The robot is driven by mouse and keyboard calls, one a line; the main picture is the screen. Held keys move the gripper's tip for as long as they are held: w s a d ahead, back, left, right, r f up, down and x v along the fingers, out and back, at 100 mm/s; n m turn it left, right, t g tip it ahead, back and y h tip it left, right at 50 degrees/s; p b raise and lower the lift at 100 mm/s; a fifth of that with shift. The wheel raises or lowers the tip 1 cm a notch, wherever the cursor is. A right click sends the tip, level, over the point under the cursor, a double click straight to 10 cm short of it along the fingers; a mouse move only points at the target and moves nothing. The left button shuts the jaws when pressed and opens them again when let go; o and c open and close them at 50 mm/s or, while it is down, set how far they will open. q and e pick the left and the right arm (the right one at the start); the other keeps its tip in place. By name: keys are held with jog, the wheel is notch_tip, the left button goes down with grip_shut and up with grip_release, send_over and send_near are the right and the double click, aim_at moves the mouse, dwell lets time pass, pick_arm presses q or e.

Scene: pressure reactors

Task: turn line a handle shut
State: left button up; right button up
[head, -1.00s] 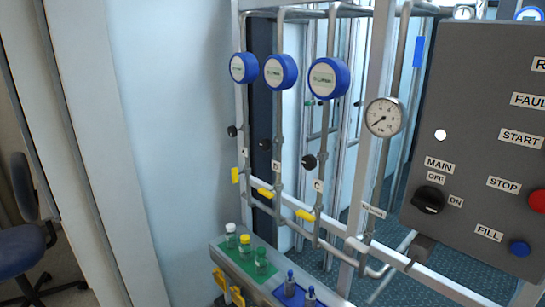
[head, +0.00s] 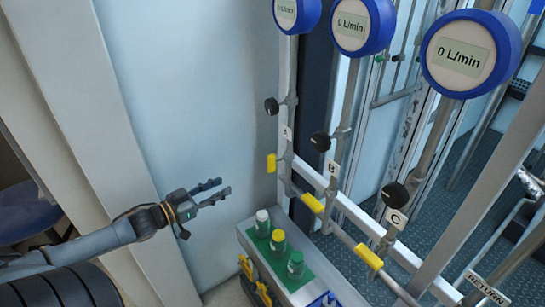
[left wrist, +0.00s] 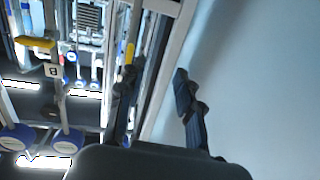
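The yellow line A handle (head: 271,163) stands upright beside its pipe, below the label A (head: 287,133). The yellow handles of line B (head: 312,203) and line C (head: 369,257) lie slanted across their pipes. My left gripper (head: 222,187) is open and empty, left of the line A handle and apart from it, in front of the pale wall. In the left wrist view, the open fingers (left wrist: 155,78) frame a gap, with a yellow handle (left wrist: 129,53) just beyond the left fingertip and the line B handle (left wrist: 36,43) farther left. My right gripper is not in view.
A grey ledge (head: 247,228) with capped bottles on a green mat (head: 297,268) stands below the pipes. Black knobs and blue flow meters (head: 471,52) sit higher on the lines. The pale wall (head: 205,100) behind my gripper is bare.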

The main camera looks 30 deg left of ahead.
aim_at(268, 161)
pick_arm(q)
jog(key=d+r+m+h, duration=0.1)
jog(key=d+r+h, duration=0.1)
jog(key=d+r, duration=0.25)
jog(key=x, duration=0.4)
jog(key=r+x, duration=0.1)
jog(key=x, duration=0.7)
jog(key=shift+w+a+r, duration=0.15)
jog(key=shift+a+r, duration=0.2)
jog(key=shift+r, duration=0.05)
jog(key=shift+p+x, duration=0.35)
jog(key=shift+x, duration=0.9)
jog(key=shift+f, duration=0.1)
jog(key=shift+c, duration=0.2)
grip_shut()
